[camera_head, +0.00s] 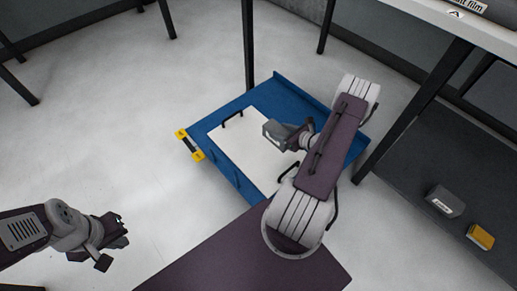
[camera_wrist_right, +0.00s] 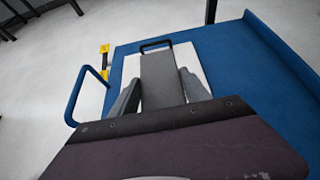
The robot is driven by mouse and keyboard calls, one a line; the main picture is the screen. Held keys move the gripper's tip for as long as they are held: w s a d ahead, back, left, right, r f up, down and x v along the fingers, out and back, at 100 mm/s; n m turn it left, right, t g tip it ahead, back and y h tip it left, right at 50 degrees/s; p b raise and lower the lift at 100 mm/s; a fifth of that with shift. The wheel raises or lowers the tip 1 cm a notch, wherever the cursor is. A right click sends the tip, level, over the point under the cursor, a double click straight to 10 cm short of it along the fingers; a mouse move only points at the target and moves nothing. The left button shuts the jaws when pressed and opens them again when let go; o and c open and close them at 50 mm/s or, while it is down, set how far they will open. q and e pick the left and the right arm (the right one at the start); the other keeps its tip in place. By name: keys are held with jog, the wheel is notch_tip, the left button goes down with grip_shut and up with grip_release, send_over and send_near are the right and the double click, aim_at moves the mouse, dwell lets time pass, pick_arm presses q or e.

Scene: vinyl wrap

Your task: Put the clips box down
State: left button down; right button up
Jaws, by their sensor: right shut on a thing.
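The clips box is a dark grey block (camera_head: 275,132). My right gripper (camera_head: 287,137) is shut on it and holds it over a white panel (camera_head: 243,148) on a blue platform cart (camera_head: 277,94). In the right wrist view the grey box (camera_wrist_right: 162,82) sits between the two grey fingers, with the white panel behind it. I cannot tell whether its underside touches the panel. My left gripper (camera_head: 118,232) is over the floor at the lower left, away from the cart, with no object seen in it; its finger gap is unclear.
The white panel has a black handle (camera_head: 232,118), and yellow parts (camera_head: 189,145) are at the cart's left corner. A dark lower shelf (camera_head: 420,165) at right bears a grey labelled box (camera_head: 445,201) and a yellow box (camera_head: 480,237). Black table legs stand around; floor at left is clear.

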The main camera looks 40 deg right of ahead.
jog(key=shift+s+d+f, duration=0.3)
jog(key=shift+f, duration=0.15)
jog(key=shift+w+a+f, duration=0.2)
jog(key=w+a+f+b, duration=0.6)
jog(key=w+f+b, duration=0.1)
jog(key=w, duration=0.2)
jog(key=b, duration=0.4)
send_over(256, 151)
notch_tip(256, 151, down, 4)
jog(key=shift+w, duration=0.1)
jog(key=shift+r, duration=0.25)
jog(key=shift+f, duration=0.2)
jog(key=o, duration=1.5)
jog(key=shift+o, duration=0.2)
